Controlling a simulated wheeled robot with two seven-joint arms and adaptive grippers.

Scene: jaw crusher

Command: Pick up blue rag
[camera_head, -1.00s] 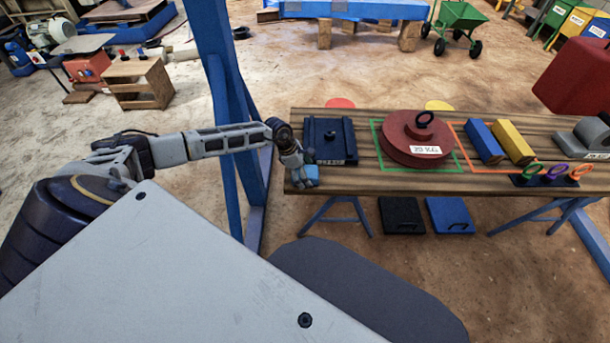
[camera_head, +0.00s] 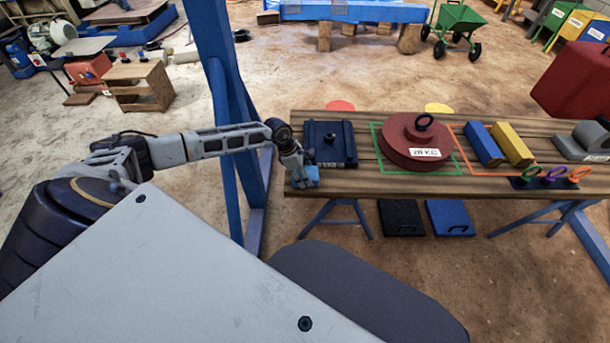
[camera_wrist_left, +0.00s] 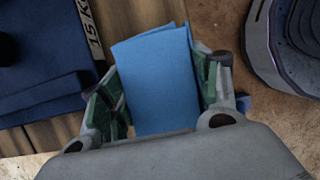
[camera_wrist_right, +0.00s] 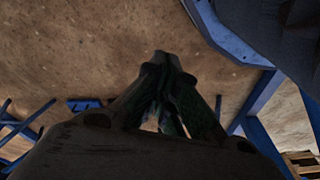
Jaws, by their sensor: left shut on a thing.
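The blue rag (camera_head: 312,176) is at the left front corner of the wooden table. In the left wrist view the folded rag (camera_wrist_left: 158,80) fills the space between the fingers. My left gripper (camera_head: 304,178) is shut on it. I cannot tell whether the rag still touches the table. My right gripper (camera_wrist_right: 165,65) shows only in the right wrist view, dark, with its fingertips together and nothing seen between them.
A dark blue weight block (camera_head: 330,143) sits right beside the left gripper. A round red weight (camera_head: 415,142), blue and yellow bars (camera_head: 513,144) and coloured rings stand further right on the table (camera_head: 350,184). A blue post (camera_head: 225,100) rises behind my left forearm.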

